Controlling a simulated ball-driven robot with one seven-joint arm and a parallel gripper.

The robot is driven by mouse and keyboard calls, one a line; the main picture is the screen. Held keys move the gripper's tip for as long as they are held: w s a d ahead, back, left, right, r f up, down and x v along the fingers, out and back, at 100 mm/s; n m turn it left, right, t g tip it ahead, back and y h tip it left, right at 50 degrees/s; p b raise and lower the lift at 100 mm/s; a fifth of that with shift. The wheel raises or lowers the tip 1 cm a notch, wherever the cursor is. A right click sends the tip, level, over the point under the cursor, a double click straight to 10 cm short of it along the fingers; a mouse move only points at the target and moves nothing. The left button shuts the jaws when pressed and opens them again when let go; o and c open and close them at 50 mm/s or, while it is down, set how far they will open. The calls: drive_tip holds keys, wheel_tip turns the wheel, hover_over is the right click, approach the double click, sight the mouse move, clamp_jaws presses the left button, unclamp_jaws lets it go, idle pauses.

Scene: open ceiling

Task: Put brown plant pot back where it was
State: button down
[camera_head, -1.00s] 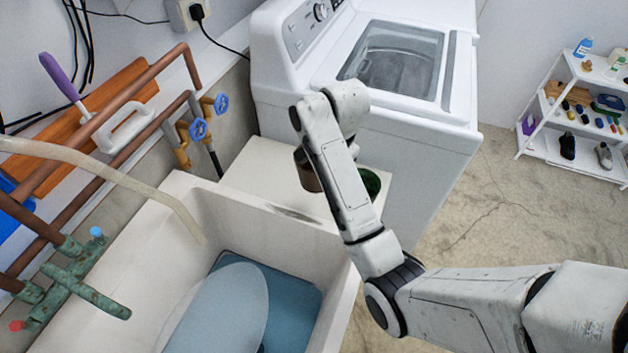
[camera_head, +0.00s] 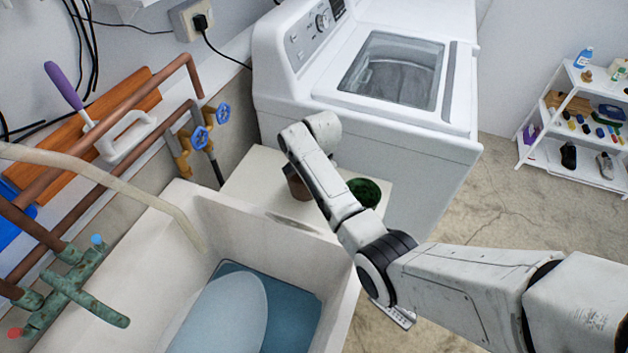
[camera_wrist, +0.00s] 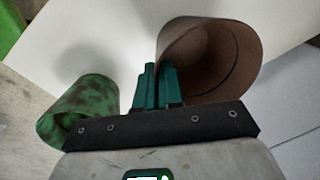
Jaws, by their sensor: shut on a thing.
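The brown plant pot (camera_head: 298,187) is over the white ledge between the sink and the washing machine, partly hidden behind my arm. In the wrist view the brown pot (camera_wrist: 212,58) shows its open mouth and hollow inside. My gripper (camera_wrist: 158,70) is shut on the pot's wall, with the teal fingers close together at the rim. In the head view the gripper is hidden behind my arm. I cannot tell whether the pot's base touches the ledge.
A green mottled pot (camera_head: 366,191) stands on the ledge (camera_head: 262,170) to the right; it also shows in the wrist view (camera_wrist: 80,108). The sink (camera_head: 335,262) holds a blue tub and board. A washing machine (camera_head: 400,125) stands behind. Pipes (camera_head: 120,120) run along the left wall.

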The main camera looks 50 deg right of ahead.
drive_tip(key=shift+f, duration=0.2)
drive_tip(key=shift+f, duration=0.15)
drive_tip(key=c, duration=1.3)
unclamp_jaws()
drive_tip(key=r, duration=0.4)
drive_tip(key=s+r, duration=0.1)
drive_tip(key=r, duration=0.7)
drive_tip(key=shift+s+r, duration=0.1)
drive_tip(key=shift+s, duration=0.1)
